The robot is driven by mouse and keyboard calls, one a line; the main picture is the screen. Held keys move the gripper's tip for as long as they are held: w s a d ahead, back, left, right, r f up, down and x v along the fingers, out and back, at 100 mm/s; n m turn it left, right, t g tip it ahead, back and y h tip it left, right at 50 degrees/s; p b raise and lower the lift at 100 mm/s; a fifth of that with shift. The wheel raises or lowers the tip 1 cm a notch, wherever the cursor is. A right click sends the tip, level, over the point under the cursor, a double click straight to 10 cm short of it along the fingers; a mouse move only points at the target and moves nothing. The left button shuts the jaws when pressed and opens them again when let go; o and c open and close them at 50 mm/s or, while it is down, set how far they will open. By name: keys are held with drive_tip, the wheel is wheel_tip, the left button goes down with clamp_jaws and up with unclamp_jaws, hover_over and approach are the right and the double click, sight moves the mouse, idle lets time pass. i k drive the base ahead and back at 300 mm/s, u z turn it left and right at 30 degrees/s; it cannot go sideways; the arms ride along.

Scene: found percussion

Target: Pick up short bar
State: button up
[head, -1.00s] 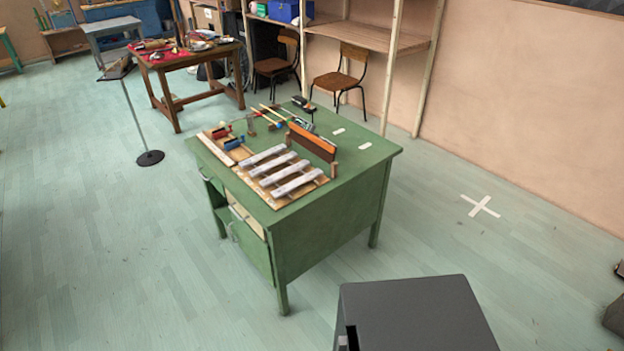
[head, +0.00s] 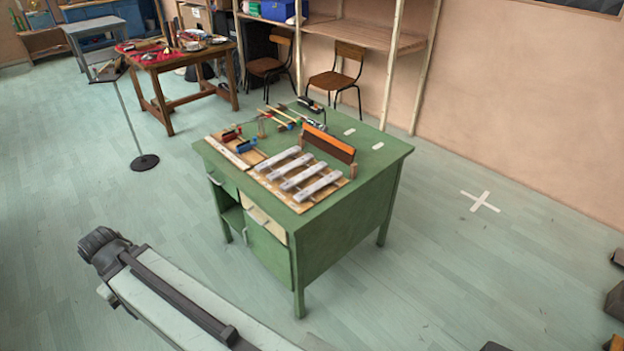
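Several pale grey bars (head: 303,176) lie side by side, a little apart, on a wooden board (head: 268,179) at the front of the green desk (head: 345,218). At this size I cannot tell for sure which one is the short bar. A part of my own arm crosses the lower left of the head view, over the floor in front of the desk and apart from it. My gripper's fingers do not show.
An orange-and-black upright block (head: 328,143) stands just behind the bars. Mallets (head: 281,116) and small red and blue pieces (head: 240,141) lie farther back and left. A thin stand (head: 130,120) is left of the desk.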

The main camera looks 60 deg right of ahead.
sight(291, 183)
drive_tip(key=z, duration=0.1)
drive_tip(key=i, duration=1)
drive_tip(key=u, duration=0.05)
